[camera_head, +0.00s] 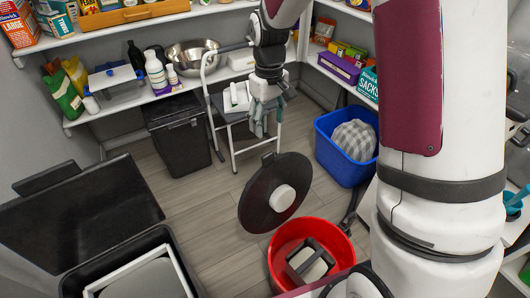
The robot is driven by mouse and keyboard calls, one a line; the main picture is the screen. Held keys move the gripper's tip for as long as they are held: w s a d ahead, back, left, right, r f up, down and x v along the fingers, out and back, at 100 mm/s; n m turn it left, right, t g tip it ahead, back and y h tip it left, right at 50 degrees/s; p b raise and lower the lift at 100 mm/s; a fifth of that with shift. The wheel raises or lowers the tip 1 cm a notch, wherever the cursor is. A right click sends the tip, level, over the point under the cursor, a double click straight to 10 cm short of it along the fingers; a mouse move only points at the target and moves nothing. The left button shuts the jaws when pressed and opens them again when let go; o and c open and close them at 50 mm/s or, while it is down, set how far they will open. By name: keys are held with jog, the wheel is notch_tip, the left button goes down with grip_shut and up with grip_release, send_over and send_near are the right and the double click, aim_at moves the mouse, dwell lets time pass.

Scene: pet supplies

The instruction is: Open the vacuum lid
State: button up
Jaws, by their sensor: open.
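The vacuum lid (262,207), a round black disc with a white round middle, stands raised and steeply tilted at the lower centre. Its lower edge is close to the back rim of the red vacuum tub (340,240); I cannot make out the joint between them. The tub's top is uncovered, and a grey and black block shows inside. My gripper (266,124) points down, open and empty, above and behind the lid in the picture. It appears apart from the lid, in front of the white step stool.
The white-framed step stool (233,155) stands behind my gripper. A black bin (182,140) is left of it, and a blue crate (338,172) with a checked cushion is right. An open black bin (170,240) stands front left. Bare floor (205,215) lies left of the lid.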

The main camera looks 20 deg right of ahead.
aim_at(268, 155)
notch_tip(268, 155, down, 13)
jog(key=b, duration=0.3)
jog(key=shift+f, duration=0.2)
